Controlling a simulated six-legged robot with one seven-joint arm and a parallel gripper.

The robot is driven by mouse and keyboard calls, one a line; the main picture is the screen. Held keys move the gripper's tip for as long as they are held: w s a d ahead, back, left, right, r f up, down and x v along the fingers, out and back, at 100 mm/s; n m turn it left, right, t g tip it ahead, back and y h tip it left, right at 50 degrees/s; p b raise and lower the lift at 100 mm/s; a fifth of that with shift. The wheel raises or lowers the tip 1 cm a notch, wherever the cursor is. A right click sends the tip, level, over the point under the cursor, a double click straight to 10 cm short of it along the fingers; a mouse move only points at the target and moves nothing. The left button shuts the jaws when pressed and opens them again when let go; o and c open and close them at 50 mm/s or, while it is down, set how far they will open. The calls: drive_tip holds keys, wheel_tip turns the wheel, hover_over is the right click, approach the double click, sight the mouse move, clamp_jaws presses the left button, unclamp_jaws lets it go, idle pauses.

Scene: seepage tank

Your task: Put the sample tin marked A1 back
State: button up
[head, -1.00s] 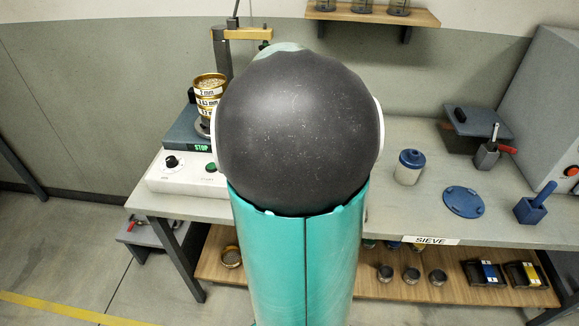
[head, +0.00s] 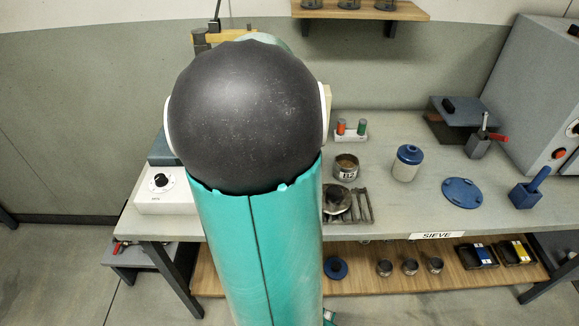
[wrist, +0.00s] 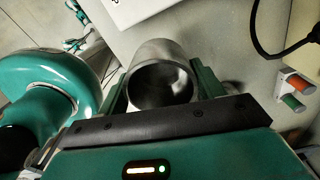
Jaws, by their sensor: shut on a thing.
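In the wrist view my gripper (wrist: 160,88) is shut on a bare metal tin (wrist: 158,52). The tin's round open mouth faces the camera, and its inside looks dark. No marking can be read on it, so I cannot tell whether it is A1. In the head view my arm hides the gripper and the held tin. Several small tins (head: 410,268) stand on the lower wooden shelf.
The grey bench (head: 405,222) carries a slatted rack (head: 362,208) with a round dish, a blue-lidded jar (head: 407,163), a blue disc (head: 462,194) and a red-and-green pair of plugs (head: 351,128). A grey cabinet (head: 530,95) stands at right. A white control box (head: 165,190) is at left.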

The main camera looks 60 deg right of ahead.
drive_tip(key=d+f, duration=0.2)
drive_tip(key=d, duration=0.1)
drive_tip(key=d+f, duration=0.3)
drive_tip(key=d, duration=0.1)
drive_tip(key=d+f, duration=0.3)
drive_tip(key=d, duration=0.1)
drive_tip(key=shift+d+f, duration=0.2)
drive_tip(key=shift+f, duration=0.05)
drive_tip(key=shift+d+f, duration=0.2)
drive_tip(key=shift+f, duration=1.55)
drive_tip(key=shift+f, duration=0.15)
drive_tip(key=o, duration=1.1)
drive_tip(key=shift+w, duration=0.1)
wheel_tip(320, 180, up, 12)
drive_tip(key=shift+r, duration=0.2)
